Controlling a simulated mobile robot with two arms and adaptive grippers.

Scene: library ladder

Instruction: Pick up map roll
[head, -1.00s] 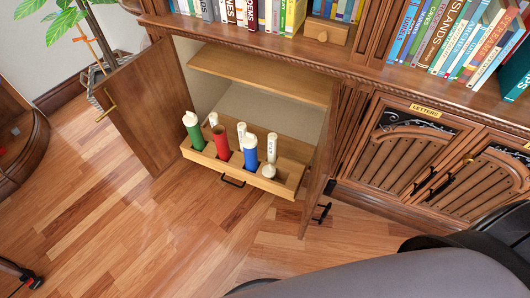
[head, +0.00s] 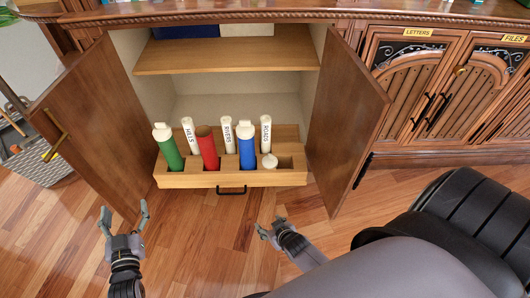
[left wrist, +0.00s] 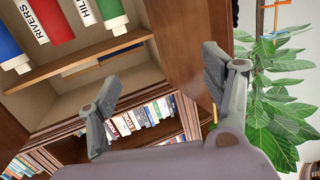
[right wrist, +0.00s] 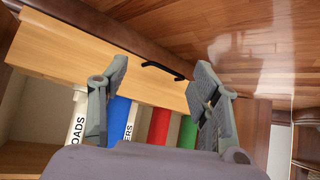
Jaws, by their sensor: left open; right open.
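A wooden rack drawer (head: 232,180) is pulled out of the open cabinet and holds several upright rolls. In front stand a green roll (head: 170,150) with a white cap, a red roll (head: 207,150) without a visible white cap, and a blue roll (head: 246,150) with a white cap. White rolls labelled HILLS (head: 189,133), RIVERS (head: 228,134) and ROADS (head: 265,133) stand behind. A low white piece (head: 269,161) shows at right. My left gripper (head: 124,214) is open and empty, below left of the drawer. My right gripper (head: 270,228) is open and empty, below its right part.
The left cabinet door (head: 98,125) and right door (head: 345,120) stand open on either side of the drawer. A black handle (head: 231,190) is on the drawer front. A shelf (head: 225,56) is above the rolls. A basket (head: 38,160) stands at left. Wood floor is clear between my grippers.

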